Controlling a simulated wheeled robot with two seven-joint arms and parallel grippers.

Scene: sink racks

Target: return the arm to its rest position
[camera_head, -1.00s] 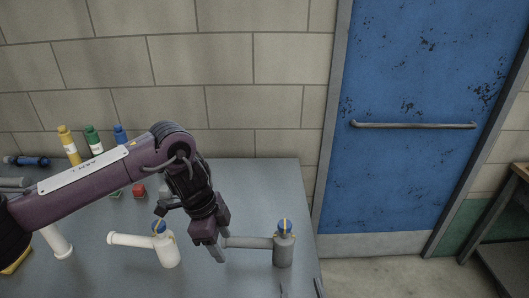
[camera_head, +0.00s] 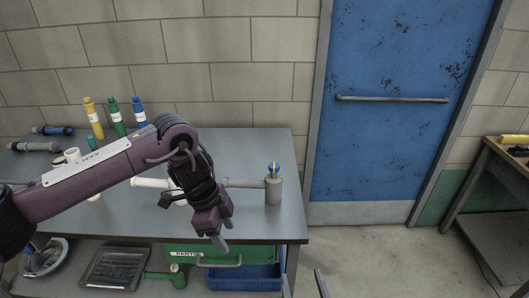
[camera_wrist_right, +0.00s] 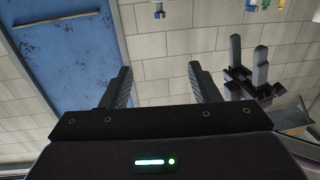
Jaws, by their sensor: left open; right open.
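My left arm is purple and reaches in from the left in the head view. Its gripper (camera_head: 222,240) hangs empty in front of the table's front edge, over the green drawer. In the right wrist view the left gripper's two fingers (camera_wrist_right: 248,62) stand apart at the right. My right gripper (camera_head: 303,286) shows only its fingertips at the bottom of the head view. In the right wrist view its fingers (camera_wrist_right: 161,86) are spread with nothing between them.
A grey table (camera_head: 265,145) holds a grey pipe fitting (camera_head: 274,190), a partly hidden white pipe (camera_head: 150,183) and yellow, green and blue bottles (camera_head: 115,118). Below are a green drawer (camera_head: 215,252), a blue bin (camera_head: 235,278) and a dark tray (camera_head: 113,267). Floor (camera_head: 370,260) at right is clear.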

